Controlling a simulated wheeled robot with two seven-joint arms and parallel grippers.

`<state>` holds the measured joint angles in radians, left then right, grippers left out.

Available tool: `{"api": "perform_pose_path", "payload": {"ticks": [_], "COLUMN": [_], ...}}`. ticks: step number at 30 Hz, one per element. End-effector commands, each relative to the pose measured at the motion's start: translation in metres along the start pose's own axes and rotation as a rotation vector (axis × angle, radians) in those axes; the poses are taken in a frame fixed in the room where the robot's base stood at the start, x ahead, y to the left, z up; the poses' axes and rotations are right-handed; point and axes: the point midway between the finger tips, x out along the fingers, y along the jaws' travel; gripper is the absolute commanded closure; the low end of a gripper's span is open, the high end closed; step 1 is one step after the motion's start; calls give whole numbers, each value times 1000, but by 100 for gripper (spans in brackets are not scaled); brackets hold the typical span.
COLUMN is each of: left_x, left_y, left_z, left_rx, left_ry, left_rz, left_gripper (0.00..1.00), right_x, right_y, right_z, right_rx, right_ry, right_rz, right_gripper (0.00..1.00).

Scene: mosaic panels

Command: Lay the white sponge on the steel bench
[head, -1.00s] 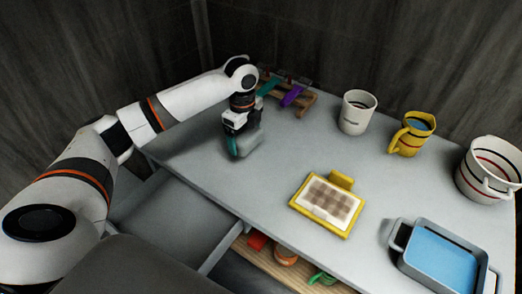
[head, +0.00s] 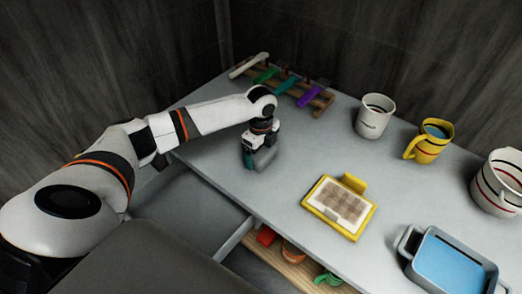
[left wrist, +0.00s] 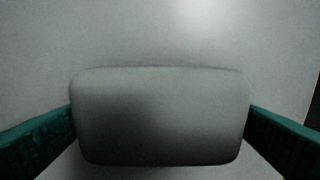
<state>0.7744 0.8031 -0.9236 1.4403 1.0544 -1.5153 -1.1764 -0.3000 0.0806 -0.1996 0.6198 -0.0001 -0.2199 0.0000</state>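The white sponge (left wrist: 160,116) is a pale rounded block filling the middle of the left wrist view, between two green fingers. It also shows in the head view (head: 267,157), low at the far left part of the grey steel bench (head: 300,137). My left gripper (head: 256,158) points down and is shut on the sponge, with a finger against each side. The sponge is at or just above the bench top; I cannot tell whether its underside touches. My right gripper is not in view.
A rack with coloured handles (head: 285,83) stands behind the gripper. A yellow-framed mosaic panel (head: 340,207) lies to the right. A white mug (head: 374,117), yellow mug (head: 428,142), striped pot (head: 499,184) and blue-filled tray (head: 447,264) stand further right.

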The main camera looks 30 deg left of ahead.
Motion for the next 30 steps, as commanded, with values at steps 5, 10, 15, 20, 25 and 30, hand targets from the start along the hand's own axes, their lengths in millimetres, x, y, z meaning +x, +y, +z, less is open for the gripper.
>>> {"api": "perform_pose_path", "payload": {"ticks": [5,10,15,20,25,30], "left_x": [0,-5,-31,-67,-99,-118], "left_y": [0,0,1,1,1,1], "left_z": [0,0,-1,-1,0,0], "left_rx": [0,0,0,1,-1,0], "left_ry": [0,0,1,1,-1,-1], "left_rz": [0,2,4,5,4,2], "left_gripper": [0,0,0,0,0,0], "right_x": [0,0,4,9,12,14], "right_y": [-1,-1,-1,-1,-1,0], "right_z": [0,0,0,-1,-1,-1], "right_rx": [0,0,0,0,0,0], "right_ry": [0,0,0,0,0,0], "right_rz": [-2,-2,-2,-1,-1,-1], "right_gripper": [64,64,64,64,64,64]}}
